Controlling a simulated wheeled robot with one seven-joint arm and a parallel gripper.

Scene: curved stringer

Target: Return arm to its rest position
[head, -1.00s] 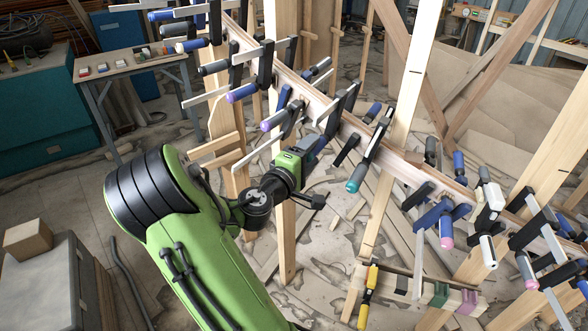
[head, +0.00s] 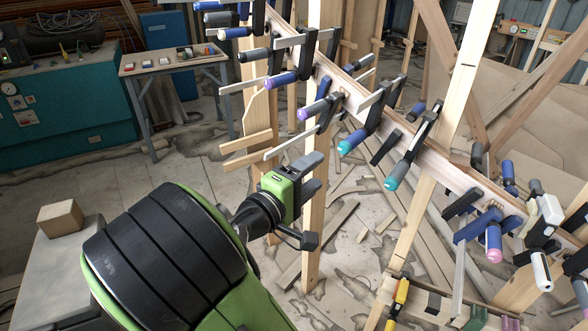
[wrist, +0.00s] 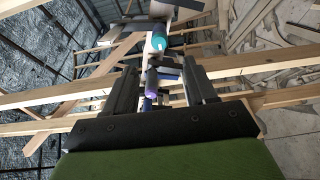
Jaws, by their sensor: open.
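My gripper (head: 316,172) is open and empty, in front of an upright wooden post. In the wrist view its two black fingers stand apart (wrist: 160,85), with clamps seen beyond the gap. The curved wooden stringer (head: 420,148) runs from top left to lower right, lined with several bar clamps. Purple-handled clamps (head: 316,109) are further up. In the wrist view a teal handle (wrist: 158,43) and a purple handle (wrist: 153,88) show.
Wooden posts (head: 317,225) and braces stand close around my arm. A small table (head: 170,66) with small items and a teal cabinet (head: 65,105) are at the left. A wooden block (head: 60,218) lies on a grey surface. Wood scraps litter the floor.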

